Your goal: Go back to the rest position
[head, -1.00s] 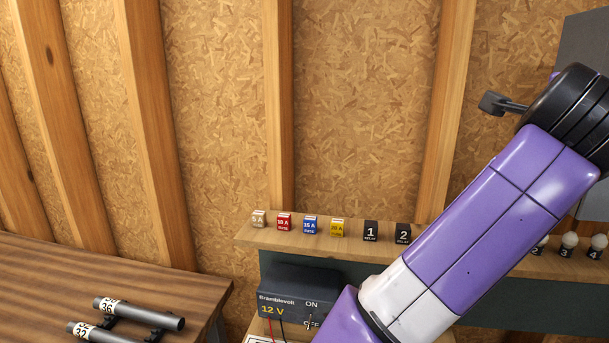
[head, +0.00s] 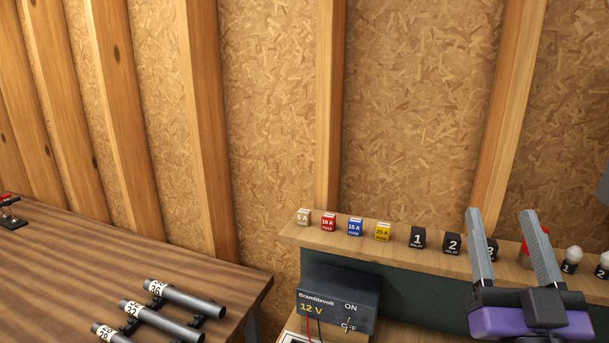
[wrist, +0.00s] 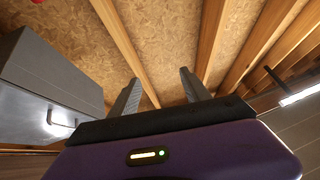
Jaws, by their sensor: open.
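My gripper (head: 508,245) is at the lower right of the head view, its two grey fingers pointing up and spread apart. Nothing is between them. Behind it from this view is the shelf (head: 290,232) with fuses and relays, and the fingers partly cover a relay marked 3 (head: 491,250). In the wrist view my gripper (wrist: 158,88) is also open and empty, facing the wooden wall studs and board.
The shelf holds a yellow fuse (head: 383,232), relay 1 (head: 417,238) and small bulbs (head: 573,256). Below is a 12 V Bramblevolt box (head: 335,300). A wooden table (head: 90,270) with grey tubes (head: 185,298) stands left. A grey cabinet (wrist: 45,90) is in the wrist view.

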